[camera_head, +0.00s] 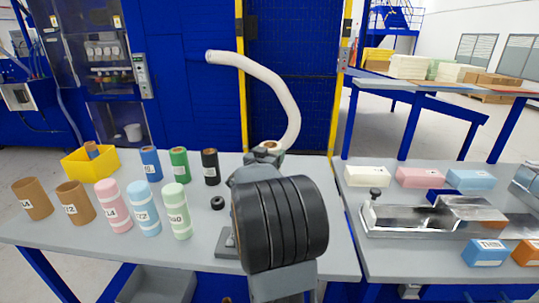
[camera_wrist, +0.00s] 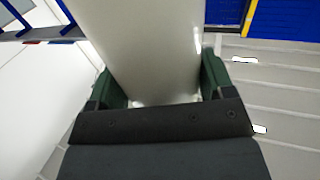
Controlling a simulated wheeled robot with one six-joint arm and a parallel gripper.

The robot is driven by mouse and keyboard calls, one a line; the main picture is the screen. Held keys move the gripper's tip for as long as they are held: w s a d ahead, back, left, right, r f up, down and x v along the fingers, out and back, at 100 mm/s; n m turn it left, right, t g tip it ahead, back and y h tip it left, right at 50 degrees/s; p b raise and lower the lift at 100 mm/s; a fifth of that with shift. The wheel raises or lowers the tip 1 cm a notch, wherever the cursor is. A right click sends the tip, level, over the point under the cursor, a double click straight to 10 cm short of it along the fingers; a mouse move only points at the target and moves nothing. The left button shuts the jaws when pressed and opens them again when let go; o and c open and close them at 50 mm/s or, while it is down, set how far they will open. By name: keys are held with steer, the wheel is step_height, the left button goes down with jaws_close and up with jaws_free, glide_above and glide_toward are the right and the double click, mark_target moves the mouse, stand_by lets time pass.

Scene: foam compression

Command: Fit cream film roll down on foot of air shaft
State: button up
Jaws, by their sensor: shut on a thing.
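In the head view a cream roll (camera_head: 271,146) with a brown core at its top shows just beyond my gripper (camera_head: 264,158), partly hidden by it. In the wrist view my gripper (camera_wrist: 160,95) has its two dark green fingers on either side of a smooth cream cylinder (camera_wrist: 150,45), shut on it. The cylinder's far end is out of that view. I cannot make out the air shaft or its foot; my arm hides much of the table's right part. A grey plate (camera_head: 227,246) shows just left of my arm.
Pink (camera_head: 113,206), light blue (camera_head: 144,207) and light green (camera_head: 176,211) rolls stand at the left, with brown, blue, green and black ones. A pale curved hose (camera_head: 262,76) arches behind. Foam blocks (camera_head: 420,177) lie right.

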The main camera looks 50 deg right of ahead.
steer(key=shift+f, duration=0.1)
stand_by(0.3)
steer(key=shift+f+b, duration=1.5)
steer(key=shift+f, duration=0.65)
steer(key=shift+f+b, duration=0.35)
steer(key=shift+b, duration=0.15)
steer(key=shift+f, duration=0.1)
steer(key=o, duration=1.1)
steer(key=shift+f, duration=0.1)
steer(key=shift+o, duration=0.2)
steer(key=shift+s+a+r+p, duration=0.2)
steer(key=shift+a+r+p, duration=0.1)
steer(key=shift+a+r, duration=0.25)
steer(key=s+a+r+p, duration=0.2)
steer(key=a+p, duration=0.1)
steer(key=a, duration=0.2)
steer(key=shift+a, duration=0.25)
